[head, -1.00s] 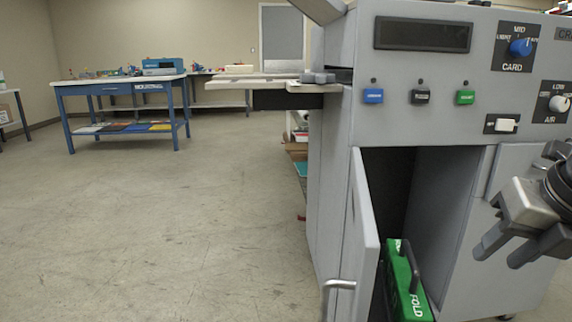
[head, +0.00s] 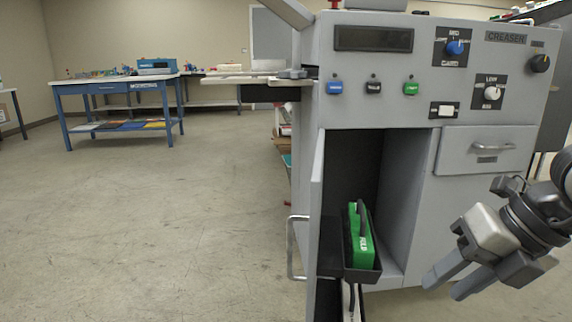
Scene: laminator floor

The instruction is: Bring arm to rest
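My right gripper (head: 446,284) is at the right of the head view, in front of the grey creaser machine (head: 405,175) and below its drawer. Its two fingers point down and left, with a gap between them and nothing held. My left gripper is outside the view. The machine's lower compartment stands open, its door (head: 312,215) swung out to the left. A green block marked FOLD (head: 360,238), with a dark handle, sits in a black holder (head: 362,275) in the compartment.
The machine front has a blue knob (head: 455,48), coloured buttons and a closed drawer (head: 487,150). A blue-legged table (head: 118,87) stands far left. The floor (head: 150,220) at left is clear.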

